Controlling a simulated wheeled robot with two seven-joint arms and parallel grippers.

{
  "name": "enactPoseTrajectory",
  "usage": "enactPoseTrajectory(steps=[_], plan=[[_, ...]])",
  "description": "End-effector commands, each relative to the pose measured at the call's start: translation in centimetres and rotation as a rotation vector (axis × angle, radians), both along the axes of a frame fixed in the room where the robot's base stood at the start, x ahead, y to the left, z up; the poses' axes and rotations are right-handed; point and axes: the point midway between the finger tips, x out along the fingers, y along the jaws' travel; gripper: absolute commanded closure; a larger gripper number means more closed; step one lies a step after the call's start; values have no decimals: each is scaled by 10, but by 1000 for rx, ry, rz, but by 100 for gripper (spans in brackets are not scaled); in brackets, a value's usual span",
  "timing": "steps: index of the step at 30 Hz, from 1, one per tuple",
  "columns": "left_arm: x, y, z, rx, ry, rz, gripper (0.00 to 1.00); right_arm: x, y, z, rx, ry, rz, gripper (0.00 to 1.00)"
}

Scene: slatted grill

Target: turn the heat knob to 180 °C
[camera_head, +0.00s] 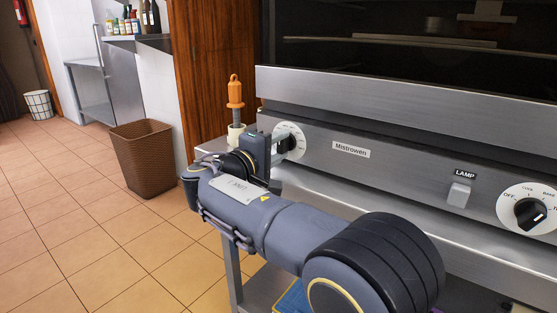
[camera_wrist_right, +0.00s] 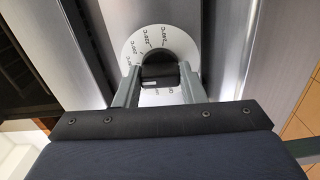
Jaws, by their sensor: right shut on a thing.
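The heat knob is a black knob (camera_wrist_right: 160,74) on a round white dial (camera_head: 297,133) with temperature marks, at the left end of the steel front panel. My right gripper (camera_wrist_right: 160,88) is at the dial, with a finger on each side of the knob, shut on it. In the head view the gripper (camera_head: 280,143) and wrist hide part of the knob and dial. In the right wrist view the dial's marks show turned and small, and I cannot tell which mark the knob points to. My left gripper is not in view.
A LAMP switch (camera_head: 460,193) and a second black knob (camera_head: 530,213) sit further right on the panel. An orange-handled tool (camera_head: 235,92) stands in a pale holder just left of the dial. A brown basket (camera_head: 143,158) stands on the tiled floor.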

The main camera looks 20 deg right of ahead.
Motion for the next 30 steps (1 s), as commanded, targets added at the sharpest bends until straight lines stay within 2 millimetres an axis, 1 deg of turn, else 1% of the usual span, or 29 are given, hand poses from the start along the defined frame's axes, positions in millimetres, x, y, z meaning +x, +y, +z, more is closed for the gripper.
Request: enactPoseTrajectory(steps=[1,9,15,28,29,30], plan=[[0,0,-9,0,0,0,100,0,1,-6,21,-23,1,86],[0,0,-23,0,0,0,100,0,1,-4,100,-123,0,86],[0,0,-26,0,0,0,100,0,1,-2,124,-153,0,86],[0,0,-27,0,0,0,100,0,1,-2,129,-159,-1,86],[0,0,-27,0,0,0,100,0,1,-2,129,-158,-1,62],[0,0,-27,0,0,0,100,0,1,-2,129,-158,-1,57]])
